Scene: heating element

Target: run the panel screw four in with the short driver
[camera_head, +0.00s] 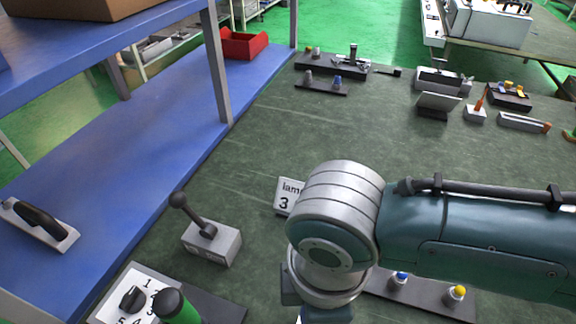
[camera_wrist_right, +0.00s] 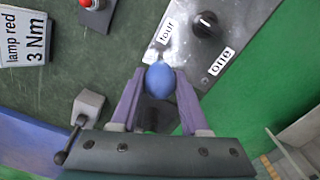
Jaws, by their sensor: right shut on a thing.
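In the right wrist view my right gripper (camera_wrist_right: 153,88) is shut on a rounded blue piece (camera_wrist_right: 159,82), which looks like the handle of the short driver. It is held over the edge of a grey panel (camera_wrist_right: 187,68), beside the label "four" (camera_wrist_right: 165,28). The driver's tip and any screw under it cannot be made out. A black knob (camera_wrist_right: 205,24) and the label "one" (camera_wrist_right: 221,61) are on the same panel. In the head view my right arm covers the gripper and the panel. My left gripper is in neither view.
A grey lever box (camera_head: 212,243) stands on the dark green bench, left of my right arm. A numbered dial plate (camera_head: 128,297) and a green handle (camera_head: 178,308) are at the lower left. A "lamp red 3 Nm" sign (camera_wrist_right: 24,36) is in the wrist view.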

